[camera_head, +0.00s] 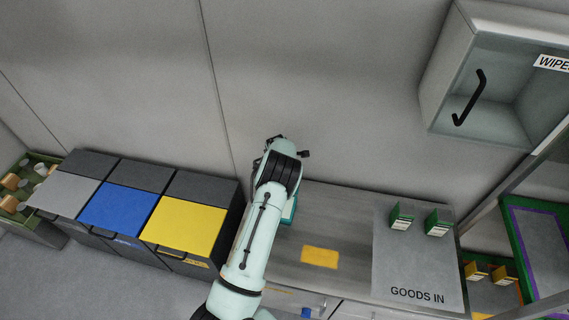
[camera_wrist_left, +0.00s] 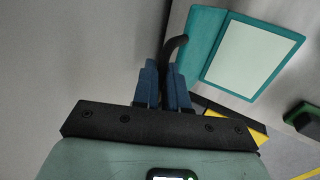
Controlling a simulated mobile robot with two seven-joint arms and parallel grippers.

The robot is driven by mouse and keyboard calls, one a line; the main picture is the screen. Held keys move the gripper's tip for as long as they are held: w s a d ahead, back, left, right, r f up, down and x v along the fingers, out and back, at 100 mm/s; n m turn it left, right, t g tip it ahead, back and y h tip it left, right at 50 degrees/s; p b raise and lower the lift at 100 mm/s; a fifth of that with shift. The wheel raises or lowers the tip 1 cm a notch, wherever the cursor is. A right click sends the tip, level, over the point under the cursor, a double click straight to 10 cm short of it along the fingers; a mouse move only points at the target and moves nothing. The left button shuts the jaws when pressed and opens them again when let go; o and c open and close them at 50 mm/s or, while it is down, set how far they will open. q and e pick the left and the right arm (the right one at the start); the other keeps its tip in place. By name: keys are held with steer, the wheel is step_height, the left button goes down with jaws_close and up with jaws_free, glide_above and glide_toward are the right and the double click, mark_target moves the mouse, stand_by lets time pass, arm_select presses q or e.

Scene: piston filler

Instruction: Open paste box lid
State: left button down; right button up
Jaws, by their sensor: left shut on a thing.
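My left gripper (camera_wrist_left: 165,80) is shut, with its two blue fingers close together around the lower end of a curved black handle (camera_wrist_left: 177,45). Beside the handle, in the wrist view, is a teal box part (camera_wrist_left: 204,42) with a large pale panel (camera_wrist_left: 252,60) framed in teal, which I take for the paste box. In the head view my arm covers most of the box; only a teal edge (camera_head: 290,212) shows on the bench. My right gripper is in neither view.
The grey bench carries a yellow pad (camera_head: 320,257) and a GOODS IN mat (camera_head: 410,262) with green boxes (camera_head: 401,216). Bins with grey, blue (camera_head: 118,208) and yellow lids (camera_head: 184,223) stand left. A wall cabinet (camera_head: 495,85) hangs upper right. The wall is close behind my gripper.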

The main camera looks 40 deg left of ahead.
arm_select(q)
steer(key=shift+s+f+g, duration=0.2)
steer(key=shift+f+g, duration=0.1)
steer(key=shift+f, duration=0.3)
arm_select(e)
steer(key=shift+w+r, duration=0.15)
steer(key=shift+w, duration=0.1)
arm_select(q)
steer(key=c, duration=1.3)
jaws_free()
steer(key=shift+s+d+r, duration=0.15)
steer(key=shift+r, duration=0.35)
steer(key=v, duration=1.3)
steer(key=shift+w+a+r+b, duration=0.2)
steer(key=shift+w+a+b, duration=0.1)
steer(key=shift+a+b, duration=0.1)
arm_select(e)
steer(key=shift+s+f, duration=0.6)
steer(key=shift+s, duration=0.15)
arm_select(q)
steer(key=shift+f, duration=0.1)
